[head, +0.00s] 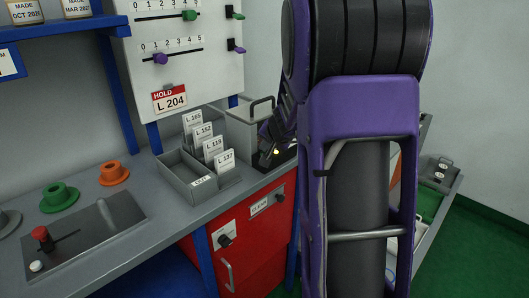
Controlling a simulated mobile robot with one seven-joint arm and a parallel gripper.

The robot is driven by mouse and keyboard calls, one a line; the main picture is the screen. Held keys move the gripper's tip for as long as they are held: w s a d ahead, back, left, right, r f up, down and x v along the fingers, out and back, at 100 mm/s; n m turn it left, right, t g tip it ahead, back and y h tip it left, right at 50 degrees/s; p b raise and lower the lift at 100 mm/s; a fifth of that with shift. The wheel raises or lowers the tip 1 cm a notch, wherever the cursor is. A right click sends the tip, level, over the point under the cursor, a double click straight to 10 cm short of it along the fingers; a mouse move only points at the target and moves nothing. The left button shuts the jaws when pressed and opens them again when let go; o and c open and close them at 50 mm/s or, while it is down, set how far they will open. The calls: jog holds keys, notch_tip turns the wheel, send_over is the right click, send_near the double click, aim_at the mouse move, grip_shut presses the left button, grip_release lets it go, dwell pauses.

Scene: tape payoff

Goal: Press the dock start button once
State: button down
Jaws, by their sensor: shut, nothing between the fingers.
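My gripper (270,158) shows only in part, as dark shapes at the back right of the grey counter, left of my large purple arm. It appears shut and empty. It is low over a dark block (286,158), close to a small pale lit spot (276,151). Whether it touches anything there I cannot tell. I see no label reading dock start, and the arm hides much of that corner.
A slider board (185,60) with an L 204 hold tag rises behind.

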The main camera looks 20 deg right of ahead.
jog(key=shift+r+p, duration=0.6)
jog(key=shift+r, duration=0.2)
notch_tip(320, 180, up, 5)
jog(key=p, duration=0.4)
jog(key=shift+a+r, duration=0.1)
dwell(0.9)
